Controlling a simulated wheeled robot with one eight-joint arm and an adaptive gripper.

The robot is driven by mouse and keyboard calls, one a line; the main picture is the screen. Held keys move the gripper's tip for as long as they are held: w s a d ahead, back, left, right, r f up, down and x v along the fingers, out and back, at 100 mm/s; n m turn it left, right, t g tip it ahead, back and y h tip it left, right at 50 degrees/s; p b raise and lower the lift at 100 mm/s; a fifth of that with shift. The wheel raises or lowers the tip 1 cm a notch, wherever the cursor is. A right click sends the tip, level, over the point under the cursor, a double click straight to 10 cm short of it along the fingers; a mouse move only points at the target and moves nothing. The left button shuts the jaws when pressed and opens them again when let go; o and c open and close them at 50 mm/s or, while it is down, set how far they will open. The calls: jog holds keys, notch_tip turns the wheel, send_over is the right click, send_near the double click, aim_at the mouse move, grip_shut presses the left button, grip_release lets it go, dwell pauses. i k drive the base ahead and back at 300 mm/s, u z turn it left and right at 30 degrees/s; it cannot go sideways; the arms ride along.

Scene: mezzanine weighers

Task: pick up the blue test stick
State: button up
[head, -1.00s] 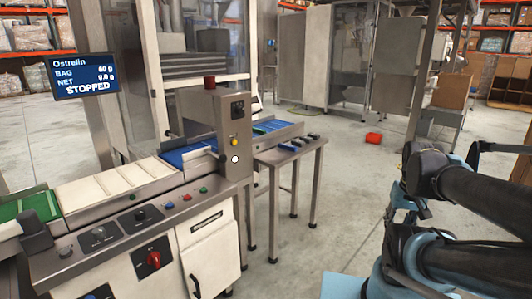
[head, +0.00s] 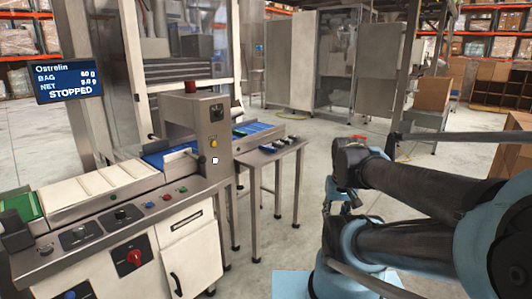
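A small blue bar (head: 267,150), which looks like the blue test stick, lies on the near left part of a narrow steel side table (head: 262,160). Dark pieces (head: 282,142) lie beside it toward the far right end of that table; their details are too small to tell. My arm fills the right side of the head view, with a clear floor gap between it and the side table. My gripper cannot be made out in the view.
The weigher machine (head: 195,215) with its control panel stands left of the side table. A blue belt (head: 258,128) runs behind the table. A red object (head: 359,137) lies on the floor beyond my arm. Open concrete floor lies right of the table.

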aim_at(268, 149)
jog(key=i, duration=1)
